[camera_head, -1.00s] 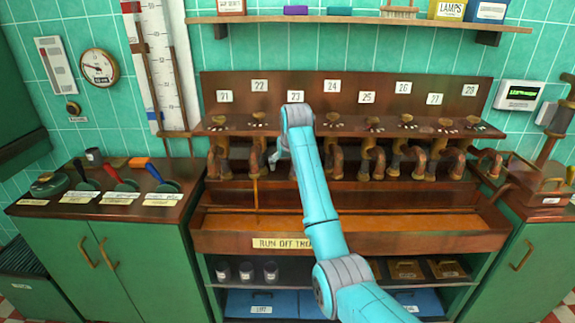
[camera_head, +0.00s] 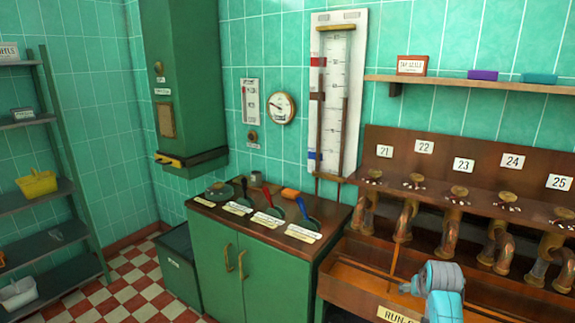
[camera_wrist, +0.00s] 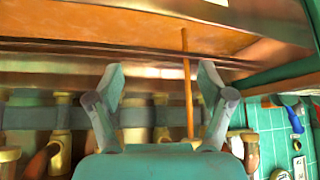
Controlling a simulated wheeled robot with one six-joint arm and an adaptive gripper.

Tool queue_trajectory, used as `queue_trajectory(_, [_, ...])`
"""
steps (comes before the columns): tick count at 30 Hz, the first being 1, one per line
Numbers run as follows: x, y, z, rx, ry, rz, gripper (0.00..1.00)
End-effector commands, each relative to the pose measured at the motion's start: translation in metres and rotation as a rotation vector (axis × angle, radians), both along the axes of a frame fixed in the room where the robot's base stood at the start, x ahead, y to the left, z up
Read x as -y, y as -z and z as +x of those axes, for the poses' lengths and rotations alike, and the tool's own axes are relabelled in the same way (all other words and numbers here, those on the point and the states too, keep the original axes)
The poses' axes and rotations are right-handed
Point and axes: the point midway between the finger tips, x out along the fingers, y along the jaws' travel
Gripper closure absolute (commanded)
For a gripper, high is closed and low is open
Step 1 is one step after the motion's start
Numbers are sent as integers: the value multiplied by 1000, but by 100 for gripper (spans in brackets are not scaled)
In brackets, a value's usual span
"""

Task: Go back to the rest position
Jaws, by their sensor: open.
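My gripper (camera_wrist: 162,78) is open in the wrist view, its two grey-teal fingers spread apart. A thin copper rod (camera_wrist: 187,85) shows between the fingers, nearer the right one; I cannot tell how far beyond them it is. Nothing is gripped. In the head view my teal arm shows at the lower right, in front of the copper trough (camera_head: 345,280). A thin upright rod also shows there (camera_head: 394,258). The gripper's fingers are not clear in that view.
Curved copper pipes (camera_head: 448,232) line the bench under numbered tags. A green cabinet (camera_head: 262,272) with several coloured-handled levers stands left of the trough. Dark shelves (camera_head: 45,245) hold a yellow basket (camera_head: 37,184) at far left. The checkered floor (camera_head: 130,290) between is clear.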

Motion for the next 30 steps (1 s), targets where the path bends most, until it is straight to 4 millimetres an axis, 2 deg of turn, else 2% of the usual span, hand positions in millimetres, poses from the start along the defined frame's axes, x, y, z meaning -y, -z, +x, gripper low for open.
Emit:
queue_trajectory(1, [-8, 22, -12, 7, -7, -2, 20])
queue_trajectory(6, [-34, 76, -47, 57, -31, -15, 20])
queue_trajectory(11, [-57, 119, -87, 106, -52, -28, 20])
queue_trajectory(15, [-77, 149, -127, 147, -70, -37, 20])
queue_trajectory(23, [-112, 187, -209, 224, -104, -52, 20])
queue_trajectory(30, [-139, 199, -289, 297, -135, -65, 20])
